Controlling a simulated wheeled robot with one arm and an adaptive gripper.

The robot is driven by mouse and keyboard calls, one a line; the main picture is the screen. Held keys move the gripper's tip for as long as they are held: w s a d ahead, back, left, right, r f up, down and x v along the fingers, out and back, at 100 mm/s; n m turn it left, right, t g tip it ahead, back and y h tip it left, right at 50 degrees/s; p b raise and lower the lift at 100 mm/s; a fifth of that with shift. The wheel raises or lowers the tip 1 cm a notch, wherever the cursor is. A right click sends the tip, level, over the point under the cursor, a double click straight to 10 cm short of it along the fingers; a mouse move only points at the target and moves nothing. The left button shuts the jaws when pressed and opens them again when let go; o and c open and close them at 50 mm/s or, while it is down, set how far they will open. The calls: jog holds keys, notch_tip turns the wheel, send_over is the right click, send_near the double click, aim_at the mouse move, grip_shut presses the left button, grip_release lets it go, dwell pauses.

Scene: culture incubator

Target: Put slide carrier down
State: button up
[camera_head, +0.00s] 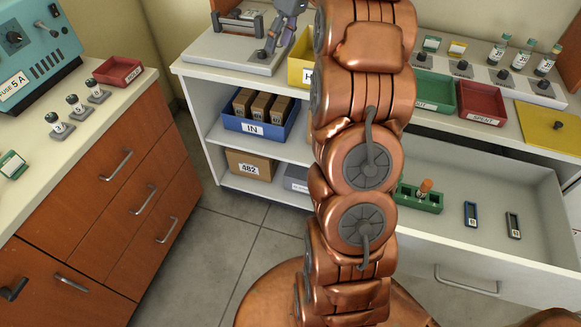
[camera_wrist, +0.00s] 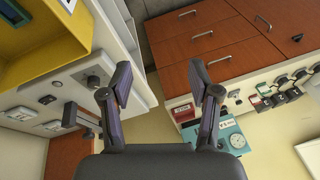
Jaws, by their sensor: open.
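My gripper (camera_wrist: 160,84) is open in the wrist view, and nothing shows between its fingers. In the head view my gripper (camera_head: 272,42) is at the top, over a grey board (camera_head: 225,50) with a metal handle frame (camera_head: 238,20) and a small dark knob. The board also shows in the wrist view (camera_wrist: 75,80), left of the fingers. I cannot tell for certain which thing is the slide carrier. Two small slim labelled pieces, one blue (camera_head: 471,214) and one dark (camera_head: 513,225), lie in the open drawer. My arm hides the middle of the head view.
A yellow bin (camera_head: 299,72) stands right of the board. Green (camera_head: 431,93) and red (camera_head: 482,103) trays line the right counter. The open drawer (camera_head: 465,282) juts out below. The left counter holds a teal device (camera_head: 40,50) and red tray (camera_head: 118,72). Floor (camera_head: 225,235) is clear between.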

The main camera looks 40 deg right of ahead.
jog(key=s+a+f+m+g+h, duration=0.1)
jog(key=s+a+f+m+g, duration=0.1)
jog(key=s+a, duration=1.45)
jog(key=s+a+f+m+h, duration=0.1)
jog(key=s+a+f, duration=0.2)
jog(key=s, duration=0.6)
jog(key=s+a+f+m+g+h, duration=0.1)
jog(key=s+a+f, duration=0.3)
jog(key=s, duration=0.6)
jog(key=shift+f+g, duration=0.3)
jog(key=shift+f, duration=0.25)
notch_tip(320, 180, up, 4)
jog(key=p, duration=0.3)
jog(key=shift+f+p, duration=0.2)
jog(key=shift+p, duration=0.1)
jog(key=shift+c, duration=0.5)
